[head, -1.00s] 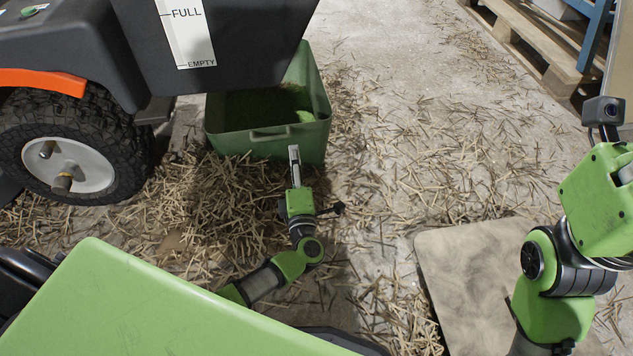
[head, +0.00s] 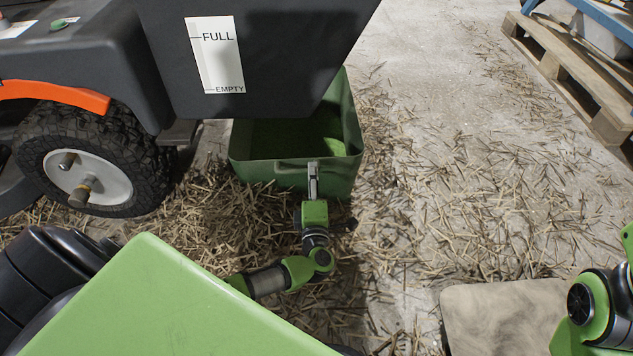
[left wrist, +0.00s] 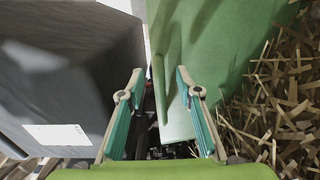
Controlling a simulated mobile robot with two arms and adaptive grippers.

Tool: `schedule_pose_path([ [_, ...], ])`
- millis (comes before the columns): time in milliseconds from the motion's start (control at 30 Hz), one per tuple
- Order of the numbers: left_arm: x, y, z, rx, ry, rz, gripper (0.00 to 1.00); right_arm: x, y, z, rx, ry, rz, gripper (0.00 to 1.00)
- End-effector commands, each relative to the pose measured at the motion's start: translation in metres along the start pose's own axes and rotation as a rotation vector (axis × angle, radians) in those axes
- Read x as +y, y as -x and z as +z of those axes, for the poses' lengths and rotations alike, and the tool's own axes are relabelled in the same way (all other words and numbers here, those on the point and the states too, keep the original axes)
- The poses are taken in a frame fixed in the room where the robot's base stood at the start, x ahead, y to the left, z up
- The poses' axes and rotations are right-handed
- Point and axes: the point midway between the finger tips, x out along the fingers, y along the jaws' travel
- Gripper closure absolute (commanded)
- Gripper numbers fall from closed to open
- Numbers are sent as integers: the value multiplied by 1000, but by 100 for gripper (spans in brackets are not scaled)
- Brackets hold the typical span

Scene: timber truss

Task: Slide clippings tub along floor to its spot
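The green clippings tub (head: 338,172) stands on the floor, partly under the dark hopper, with green clippings (head: 290,138) inside. A handle lip shows on its near wall. My left gripper (head: 313,170) is at that near wall, just right of the handle's middle. In the left wrist view the tub (left wrist: 225,50) fills the upper right. The left gripper's fingers (left wrist: 160,75) stand apart there, with a tub edge and handle lip between them; I see gaps, and cannot tell whether a finger touches. My right gripper is out of view; only its arm shows at the right edge.
The dark hopper (head: 260,50) with a FULL/EMPTY label overhangs the tub. A mower wheel (head: 85,180) is at left. Straw (head: 235,215) lies around the tub. A wooden pallet (head: 575,75) is at upper right, and a flat board (head: 505,315) at lower right. Floor right of the tub is open.

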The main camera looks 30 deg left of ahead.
Motion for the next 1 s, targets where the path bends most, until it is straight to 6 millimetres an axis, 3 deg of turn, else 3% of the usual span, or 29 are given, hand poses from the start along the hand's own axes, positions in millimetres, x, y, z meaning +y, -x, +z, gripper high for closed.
schedule_pose_path([
  [433,0,-3,-2,1,0,-1,68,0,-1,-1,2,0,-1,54],
  [467,0,-3,-2,1,0,-1,71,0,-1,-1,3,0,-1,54],
  [567,0,-3,-2,1,0,-1,97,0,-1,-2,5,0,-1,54],
  [600,0,-3,-2,1,0,-1,100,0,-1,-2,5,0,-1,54],
  [733,0,-3,-2,1,0,-1,100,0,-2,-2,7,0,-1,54],
  [767,19,-9,-1,6,-4,44,90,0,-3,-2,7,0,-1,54],
  [800,19,-9,-1,6,-4,43,100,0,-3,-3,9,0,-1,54],
  [1000,13,-7,-1,2,-3,32,100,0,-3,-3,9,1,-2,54],
])
